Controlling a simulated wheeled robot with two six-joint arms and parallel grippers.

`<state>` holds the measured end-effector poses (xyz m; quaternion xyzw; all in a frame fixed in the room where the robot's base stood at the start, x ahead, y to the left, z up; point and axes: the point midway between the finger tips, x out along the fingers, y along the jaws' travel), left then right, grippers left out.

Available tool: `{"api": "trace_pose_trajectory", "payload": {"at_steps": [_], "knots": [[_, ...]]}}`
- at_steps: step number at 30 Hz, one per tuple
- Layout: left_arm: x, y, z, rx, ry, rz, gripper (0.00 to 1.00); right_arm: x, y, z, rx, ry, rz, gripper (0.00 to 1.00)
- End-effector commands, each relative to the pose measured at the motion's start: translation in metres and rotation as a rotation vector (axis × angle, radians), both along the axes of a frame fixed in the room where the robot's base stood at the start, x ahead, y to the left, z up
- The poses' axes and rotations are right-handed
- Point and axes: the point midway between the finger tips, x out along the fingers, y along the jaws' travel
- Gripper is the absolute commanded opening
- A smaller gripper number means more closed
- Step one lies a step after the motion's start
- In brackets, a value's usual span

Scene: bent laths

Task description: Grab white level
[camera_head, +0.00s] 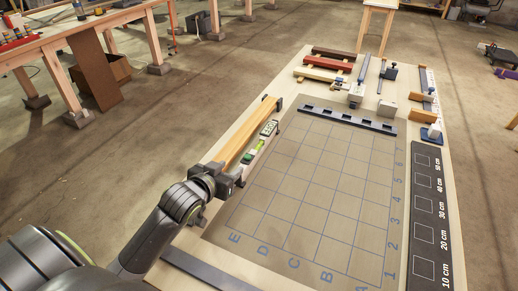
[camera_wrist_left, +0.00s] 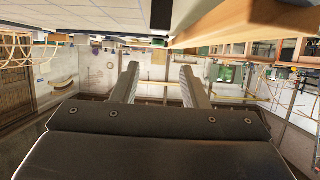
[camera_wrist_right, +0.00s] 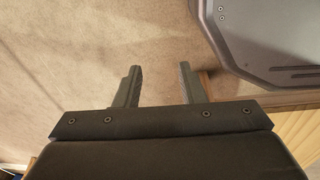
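The white level (camera_head: 255,149), with a green vial and a small display, lies along the left side of the table, right beside a long wooden beam. My left gripper (camera_head: 238,173) is low at the near end of the level and beam. In the left wrist view my left gripper (camera_wrist_left: 159,72) has its fingers apart with nothing between them. A dark block-like end shows above the fingers there; I cannot tell what it belongs to. My right gripper (camera_wrist_right: 159,70) is open and empty above bare floor in the right wrist view, outside the head view.
The wooden beam (camera_head: 246,133) runs close along the level's left side. A gridded mat (camera_head: 320,180) is clear to the right. A dark notched rail (camera_head: 347,119) lies at its far edge. Clamps and colored laths (camera_head: 325,63) lie farther back. A black size chart (camera_head: 431,220) is at right.

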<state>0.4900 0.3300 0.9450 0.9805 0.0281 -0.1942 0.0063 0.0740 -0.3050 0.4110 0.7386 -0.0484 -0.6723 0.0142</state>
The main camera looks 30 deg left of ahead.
Motion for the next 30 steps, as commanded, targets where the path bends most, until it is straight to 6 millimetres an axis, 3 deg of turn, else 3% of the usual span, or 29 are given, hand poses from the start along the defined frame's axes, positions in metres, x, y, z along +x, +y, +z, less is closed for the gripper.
{"api": "trace_pose_trajectory", "payload": {"at_steps": [7,12,30], "knots": [[0.038,0.002,-0.015,0.000,0.000,0.000,0.40,0.005,0.000,0.001,0.001,-0.005,0.002,0.36],[0.050,0.003,-0.020,0.001,0.000,0.000,0.40,0.013,0.000,0.002,0.000,-0.018,0.004,0.36],[0.097,0.002,-0.042,0.001,0.000,0.000,0.40,0.012,0.000,0.008,0.000,-0.017,0.004,0.36]]}}
